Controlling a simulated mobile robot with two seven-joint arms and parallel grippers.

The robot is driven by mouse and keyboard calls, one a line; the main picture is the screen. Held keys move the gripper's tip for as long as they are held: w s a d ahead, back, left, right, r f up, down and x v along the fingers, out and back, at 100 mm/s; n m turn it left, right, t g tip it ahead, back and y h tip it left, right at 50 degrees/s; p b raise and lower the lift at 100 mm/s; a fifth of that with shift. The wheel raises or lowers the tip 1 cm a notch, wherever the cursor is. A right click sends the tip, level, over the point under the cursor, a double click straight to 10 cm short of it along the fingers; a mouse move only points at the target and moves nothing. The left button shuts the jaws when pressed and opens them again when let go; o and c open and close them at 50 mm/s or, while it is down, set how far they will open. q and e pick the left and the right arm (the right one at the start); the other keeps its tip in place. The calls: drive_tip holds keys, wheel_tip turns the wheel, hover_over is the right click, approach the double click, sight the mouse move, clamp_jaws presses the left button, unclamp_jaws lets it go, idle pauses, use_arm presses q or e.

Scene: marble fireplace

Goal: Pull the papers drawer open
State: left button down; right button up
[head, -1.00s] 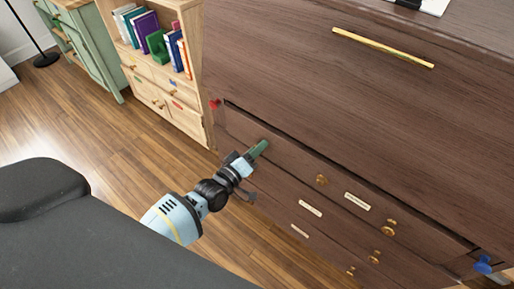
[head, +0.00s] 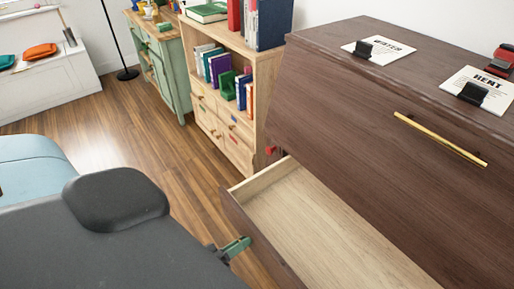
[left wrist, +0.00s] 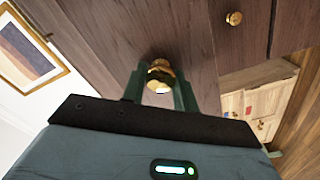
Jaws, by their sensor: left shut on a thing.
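A dark brown drawer (head: 262,240) stands pulled well out of the dark wooden cabinet (head: 370,150). Its pale wood inside (head: 320,225) shows no contents in the part in view. My left gripper (head: 234,249) is at the outer face of the drawer front, with a green finger showing in the head view. In the left wrist view its two fingers (left wrist: 160,92) are shut on a brass knob (left wrist: 160,72) on the dark drawer front. The drawer's label is hidden, so I cannot read whether it says papers. My right gripper is not in view.
A brass bar handle (head: 440,138) is on the cabinet's upper front. Paper cards with black clips (head: 375,50) lie on its top. A pale bookcase (head: 240,100) and a green cabinet (head: 165,65) stand beyond. The wooden floor (head: 120,135) left of the drawer is clear.

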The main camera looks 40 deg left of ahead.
use_arm(q)
drive_tip(key=shift+v, duration=1.1)
drive_tip(key=c, duration=1.1)
unclamp_jaws()
drive_tip(key=v, duration=0.7)
drive_tip(key=shift+s+b, duration=0.35)
drive_tip(key=shift+s, duration=0.05)
drive_tip(key=shift+d, duration=0.1)
